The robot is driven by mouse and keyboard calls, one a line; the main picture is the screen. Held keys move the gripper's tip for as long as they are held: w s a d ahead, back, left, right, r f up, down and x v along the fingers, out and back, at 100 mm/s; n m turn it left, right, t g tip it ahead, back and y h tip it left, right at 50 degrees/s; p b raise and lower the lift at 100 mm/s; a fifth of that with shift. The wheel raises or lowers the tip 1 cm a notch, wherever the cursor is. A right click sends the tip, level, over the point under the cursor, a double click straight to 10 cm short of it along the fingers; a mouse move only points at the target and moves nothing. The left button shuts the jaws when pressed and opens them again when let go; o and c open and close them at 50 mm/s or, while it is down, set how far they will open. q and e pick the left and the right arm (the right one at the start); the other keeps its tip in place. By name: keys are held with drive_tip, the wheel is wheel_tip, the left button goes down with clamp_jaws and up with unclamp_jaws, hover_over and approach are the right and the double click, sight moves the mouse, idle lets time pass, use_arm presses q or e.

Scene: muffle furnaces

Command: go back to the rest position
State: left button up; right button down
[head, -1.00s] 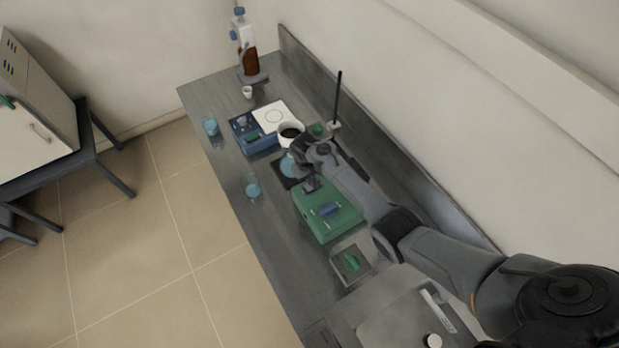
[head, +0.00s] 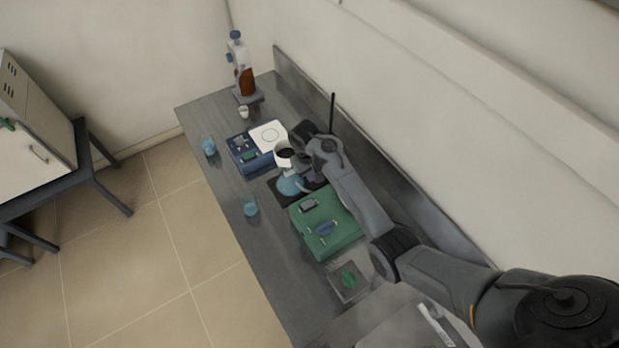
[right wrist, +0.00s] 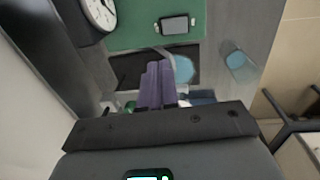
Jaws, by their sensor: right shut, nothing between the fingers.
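My right gripper (head: 311,181) is shut and empty, above the bench near the far end of the green box (head: 340,238). In the right wrist view its purple fingers (right wrist: 157,86) are together, and the green box (right wrist: 133,32) shows beyond them. My right forearm reaches along the wall side of the bench. A flask with blue liquid (head: 289,185) stands on a dark pad, close to the gripper in the picture; I cannot tell the gap. My left gripper is not in view.
Two blue beakers (head: 209,147) (head: 250,208) line the open bench edge. A brown bottle (head: 244,82) stands at the far end.

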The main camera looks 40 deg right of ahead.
idle(0.4)
drive_tip(key=s+a+n+t, duration=0.1)
drive_tip(key=s+a, duration=0.2)
drive_tip(key=s, duration=0.4)
drive_tip(key=s+a+n+t+p, duration=0.1)
drive_tip(key=s+a, duration=0.2)
drive_tip(key=s, duration=0.4)
drive_tip(key=s+a+n+t, duration=0.1)
drive_tip(key=s+a, duration=0.3)
drive_tip(key=s, duration=0.3)
drive_tip(key=s+a+r+y, duration=0.1)
drive_tip(key=s+a+r, duration=0.3)
drive_tip(key=s, duration=0.4)
drive_tip(key=shift+s+r+t, duration=0.4)
drive_tip(key=shift+r, duration=0.1)
